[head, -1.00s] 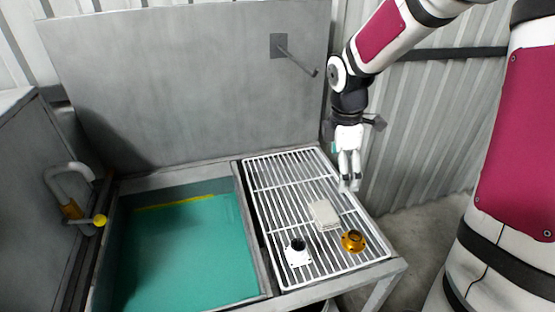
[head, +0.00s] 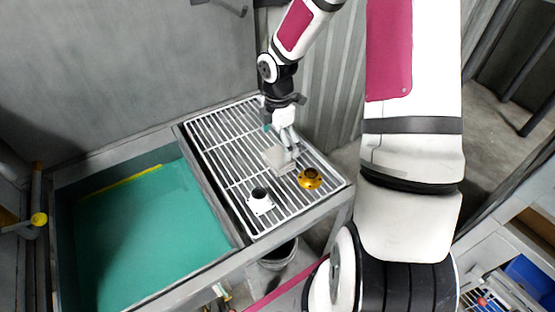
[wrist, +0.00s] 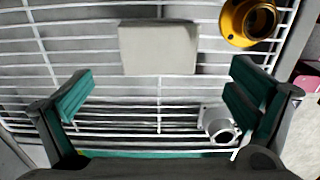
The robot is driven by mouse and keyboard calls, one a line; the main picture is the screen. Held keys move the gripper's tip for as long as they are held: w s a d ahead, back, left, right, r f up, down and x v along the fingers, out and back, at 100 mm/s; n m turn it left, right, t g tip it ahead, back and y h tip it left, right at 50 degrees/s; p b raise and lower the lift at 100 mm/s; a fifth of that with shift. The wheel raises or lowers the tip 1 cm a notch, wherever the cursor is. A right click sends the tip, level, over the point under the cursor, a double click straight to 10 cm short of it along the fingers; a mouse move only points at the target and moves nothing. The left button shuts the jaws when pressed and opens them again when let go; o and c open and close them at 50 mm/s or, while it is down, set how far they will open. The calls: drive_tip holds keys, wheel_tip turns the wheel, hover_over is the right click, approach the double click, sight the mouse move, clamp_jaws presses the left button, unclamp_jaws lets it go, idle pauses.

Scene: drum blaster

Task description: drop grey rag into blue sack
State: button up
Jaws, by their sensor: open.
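A pale grey, flat, roughly rectangular piece, which looks like the folded grey rag (head: 278,160), lies on the white wire rack. In the wrist view the rag (wrist: 158,48) is above the middle, beyond the gap between the fingers. My gripper (head: 291,152) is over the rack, its fingers overlapping the rag's right side in the head view. In the wrist view my gripper (wrist: 162,98) is open with nothing between its green pads. A blue item (head: 537,272) at the lower right is cut off by the frame; I cannot tell if it is the sack.
On the rack (head: 222,150) stand a gold flanged part (head: 311,179) right of the rag and a white flanged part (head: 260,202) in front. A teal-bottomed basin (head: 150,235) is on the left. A grey bucket (head: 278,256) stands below the rack's front edge.

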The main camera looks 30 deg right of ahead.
sight(278, 157)
wheel_tip(278, 157, down, 5)
drive_tip(key=shift+f, duration=0.1)
drive_tip(key=c, duration=1.1)
wheel_tip(278, 157, up, 10)
drive_tip(key=w+a+f+m, duration=0.1)
drive_tip(key=w+a+m, duration=0.1)
drive_tip(key=a+m, duration=0.2)
drive_tip(key=w+a+m, duration=0.2)
drive_tip(key=a+m, duration=0.2)
drive_tip(key=m, duration=0.4)
drive_tip(key=w+a+f+m, duration=0.1)
drive_tip(key=w+a+m, duration=0.1)
drive_tip(key=a+m, duration=0.3)
drive_tip(key=shift+a+f+m, duration=0.1)
drive_tip(key=shift+f+m, duration=0.2)
drive_tip(key=shift+m, duration=0.2)
